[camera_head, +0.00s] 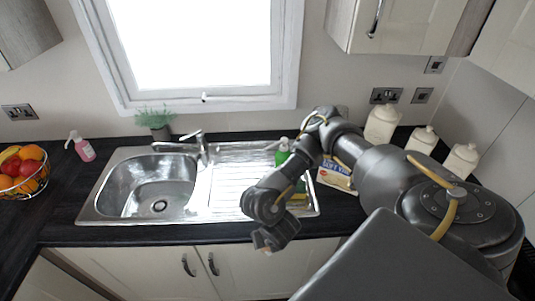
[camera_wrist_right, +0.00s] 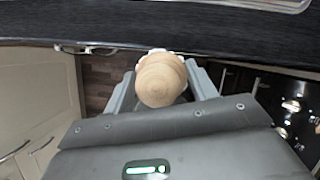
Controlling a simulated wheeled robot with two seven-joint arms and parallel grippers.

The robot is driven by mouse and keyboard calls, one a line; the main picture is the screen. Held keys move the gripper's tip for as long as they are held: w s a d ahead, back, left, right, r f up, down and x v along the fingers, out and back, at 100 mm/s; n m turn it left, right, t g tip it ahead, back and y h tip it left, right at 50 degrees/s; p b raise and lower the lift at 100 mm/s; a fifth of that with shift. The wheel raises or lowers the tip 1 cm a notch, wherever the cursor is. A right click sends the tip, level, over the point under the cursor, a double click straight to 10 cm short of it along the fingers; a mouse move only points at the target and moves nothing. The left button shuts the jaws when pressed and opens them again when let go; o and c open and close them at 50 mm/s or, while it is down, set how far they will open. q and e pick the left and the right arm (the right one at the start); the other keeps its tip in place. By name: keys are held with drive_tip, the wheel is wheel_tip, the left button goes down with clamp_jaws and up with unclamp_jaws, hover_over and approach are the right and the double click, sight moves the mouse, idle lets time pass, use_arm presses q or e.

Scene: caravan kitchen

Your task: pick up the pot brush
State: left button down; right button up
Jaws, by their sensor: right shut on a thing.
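The pot brush (camera_wrist_right: 162,80) has a round, ringed, pale wooden top, and a little white shows around its edge in the right wrist view. It sits between the two grey fingers of my right gripper (camera_wrist_right: 162,88), which is shut on it. In the head view my right gripper (camera_head: 275,236) is in front of the sink unit, at the counter's front edge. The brush is mostly hidden there by the gripper. My left gripper is not in view.
A steel sink (camera_head: 150,187) with a drainer lies behind the gripper. A green bottle (camera_head: 283,150) and a carton (camera_head: 337,175) stand close to my right arm. A fruit bowl (camera_head: 22,174), pink soap bottle (camera_head: 84,149) and white canisters (camera_head: 382,124) are farther off.

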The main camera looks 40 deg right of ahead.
drive_tip(key=shift+s+a, duration=0.6)
drive_tip(key=shift+a, duration=0.05)
drive_tip(key=shift+s+a, duration=0.25)
drive_tip(key=shift+s, duration=0.45)
